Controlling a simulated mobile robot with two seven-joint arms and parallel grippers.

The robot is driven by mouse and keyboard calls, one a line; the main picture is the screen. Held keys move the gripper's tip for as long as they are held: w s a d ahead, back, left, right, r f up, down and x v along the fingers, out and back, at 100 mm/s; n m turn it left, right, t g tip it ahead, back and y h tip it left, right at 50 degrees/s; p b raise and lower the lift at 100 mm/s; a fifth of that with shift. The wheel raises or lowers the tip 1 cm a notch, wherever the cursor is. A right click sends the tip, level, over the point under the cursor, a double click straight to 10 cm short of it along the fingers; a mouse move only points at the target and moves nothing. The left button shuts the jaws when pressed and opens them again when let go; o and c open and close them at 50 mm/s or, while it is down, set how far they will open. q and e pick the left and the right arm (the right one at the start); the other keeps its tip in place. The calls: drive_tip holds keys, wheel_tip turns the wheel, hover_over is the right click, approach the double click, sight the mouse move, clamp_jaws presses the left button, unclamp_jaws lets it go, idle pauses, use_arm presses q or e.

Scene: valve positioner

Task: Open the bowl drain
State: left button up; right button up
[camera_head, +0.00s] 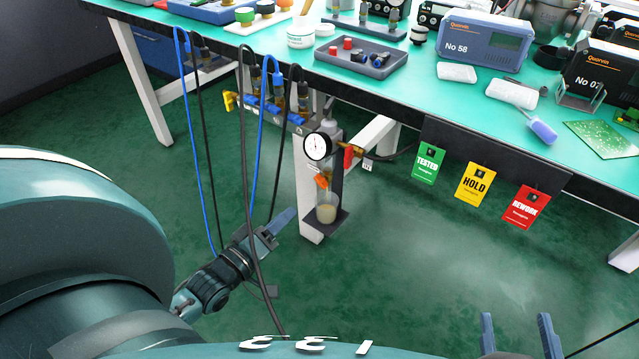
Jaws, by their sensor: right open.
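An air unit with a round white-faced gauge (317,146) is mounted at the table leg, under the bench edge. Below the gauge is a small orange part (321,181), which may be the bowl drain; the bowl itself is hard to make out. A clear cup (327,209) with cloudy tan liquid stands below it on a dark bracket (318,228). My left gripper (284,219) is left of the cup and apart from it, its blue fingers pointing up and right; their gap is not clear. My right gripper (520,334) is open and empty at the bottom right.
Blue and black hoses (249,165) hang from a blue manifold (268,108) and pass around my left arm. A red handle (349,156) sits right of the gauge. Green, yellow and red tags (474,185) hang from the bench front. Floor right of the cup is clear.

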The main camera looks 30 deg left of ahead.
sight(319, 184)
use_arm(q)
drive_tip(key=w+b, duration=0.1)
drive_tip(key=w, duration=0.2)
drive_tip(key=w+b, duration=0.1)
drive_tip(key=w, duration=0.3)
drive_tip(key=w+d+b, duration=0.1)
drive_tip(key=w, duration=0.3)
drive_tip(key=shift+w, duration=0.1)
drive_tip(key=shift+c, duration=0.2)
clamp_jaws()
